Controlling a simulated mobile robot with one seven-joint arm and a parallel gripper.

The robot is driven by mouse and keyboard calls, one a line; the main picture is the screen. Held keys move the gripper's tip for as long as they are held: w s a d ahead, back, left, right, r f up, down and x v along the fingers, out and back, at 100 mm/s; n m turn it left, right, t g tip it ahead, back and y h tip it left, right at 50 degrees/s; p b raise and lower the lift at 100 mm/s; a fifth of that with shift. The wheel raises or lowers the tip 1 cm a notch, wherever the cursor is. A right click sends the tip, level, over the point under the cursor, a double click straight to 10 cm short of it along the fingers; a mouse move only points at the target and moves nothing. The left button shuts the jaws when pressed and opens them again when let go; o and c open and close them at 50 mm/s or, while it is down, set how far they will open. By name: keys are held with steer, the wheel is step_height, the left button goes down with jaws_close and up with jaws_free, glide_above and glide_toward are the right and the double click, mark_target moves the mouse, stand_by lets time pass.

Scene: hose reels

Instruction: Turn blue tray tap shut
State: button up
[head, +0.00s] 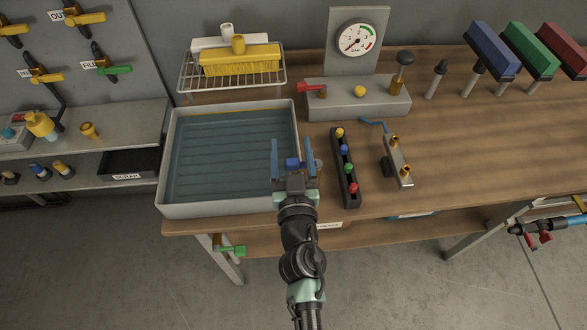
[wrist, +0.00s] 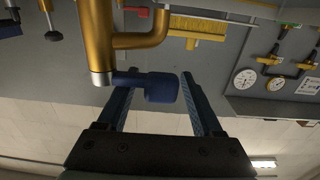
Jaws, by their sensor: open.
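My gripper (head: 292,158) is open at the right wall of the grey tray (head: 163,185), which holds water. The tap's blue handle (head: 293,165) shows between the two blue fingers. In the wrist view the blue handle (wrist: 161,88) lies between the open fingers, with a gap to the right finger. Its stem crosses in front of the left finger; I cannot tell whether they touch. The brass tap body (wrist: 102,40) stands to the left, with a side spout. In the head view most of the tap is hidden by my gripper.
A dark strip with coloured knobs (head: 344,168) lies close right of my gripper. A bracket with brass fittings (head: 397,162) is farther right. Behind are a gauge stand (head: 357,38) and a rack with a yellow brush (head: 240,58). A green-handled tap (head: 230,250) hangs below the table edge.

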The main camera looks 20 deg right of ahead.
steer(key=b+v, duration=0.1)
steer(key=v, duration=1.1)
steer(key=shift+s+b, duration=0.15)
steer(key=shift+b, duration=0.2)
steer(key=shift+r, duration=0.1)
steer(key=w+a+r+t+h, duration=0.1)
steer(key=w+r+t, duration=0.25)
steer(key=r, duration=1.15)
steer(key=w+a+r+t, duration=0.15)
steer(key=w+r, duration=0.35)
steer(key=r, duration=1)
steer(key=s+a+r+n+t+y, duration=0.1)
steer(key=s+a+r+y, duration=0.1)
steer(key=r, duration=0.5)
steer(key=s+a+r+n+t+y, duration=0.1)
steer(key=s+a+r+t+y, duration=0.1)
steer(key=a+r, duration=0.3)
steer(key=s+a+r+n+t+y, duration=0.2)
steer(key=s+a+r+y, duration=0.1)
steer(key=r, duration=0.7)
steer(key=shift+s+r, duration=0.25)
steer(key=shift+s, duration=0.25)
steer(key=shift+a, duration=0.15)
